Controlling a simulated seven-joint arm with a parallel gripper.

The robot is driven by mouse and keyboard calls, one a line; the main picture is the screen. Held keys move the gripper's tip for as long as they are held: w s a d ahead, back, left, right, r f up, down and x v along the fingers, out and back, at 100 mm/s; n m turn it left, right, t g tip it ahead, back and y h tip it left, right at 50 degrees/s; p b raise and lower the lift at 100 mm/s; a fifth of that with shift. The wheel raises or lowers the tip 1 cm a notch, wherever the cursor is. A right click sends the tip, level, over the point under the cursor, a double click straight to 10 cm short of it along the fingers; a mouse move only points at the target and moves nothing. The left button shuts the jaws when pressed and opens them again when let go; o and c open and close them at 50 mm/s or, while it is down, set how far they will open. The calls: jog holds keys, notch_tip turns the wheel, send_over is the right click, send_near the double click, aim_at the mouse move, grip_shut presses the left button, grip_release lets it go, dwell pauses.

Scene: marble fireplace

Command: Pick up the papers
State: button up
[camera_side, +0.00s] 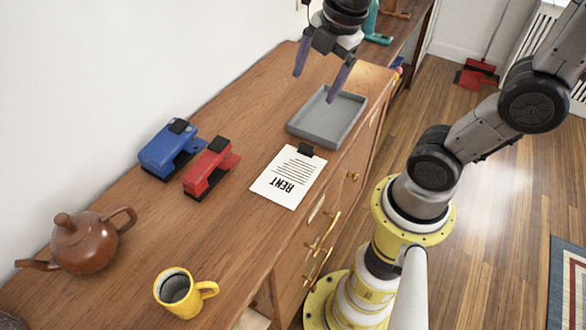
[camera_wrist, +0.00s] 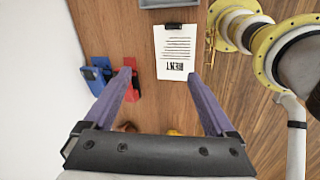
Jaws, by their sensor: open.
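The papers (camera_side: 286,180) are white sheets printed "RENT", held by a black clip (camera_side: 306,150) at the top edge. They lie flat on the wooden cabinet top near its front edge. They also show in the wrist view (camera_wrist: 174,52), ahead of and between my fingertips. My gripper (camera_side: 321,86) has purple fingers spread apart with nothing between them. In the side view it is in the air over the back part of the cabinet, around the grey tray. In the wrist view my gripper (camera_wrist: 159,74) also shows open.
A grey tray (camera_side: 345,140) sits just behind the papers. A red stapler (camera_side: 208,168) and a blue hole punch (camera_side: 165,150) stand to their left. A brown teapot (camera_side: 84,245) and a yellow mug (camera_side: 190,308) stand at the near end. The wood between mug and papers is clear.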

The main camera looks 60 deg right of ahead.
jog(key=w+d+f+n+g, duration=0.2)
jog(key=w+d+f+g, duration=0.15)
jog(key=f, duration=0.35)
send_over(306, 145)
notch_tip(306, 145, down, 9)
jog(key=shift+f, duration=3.15)
grip_shut()
jog(key=shift+r, duration=0.15)
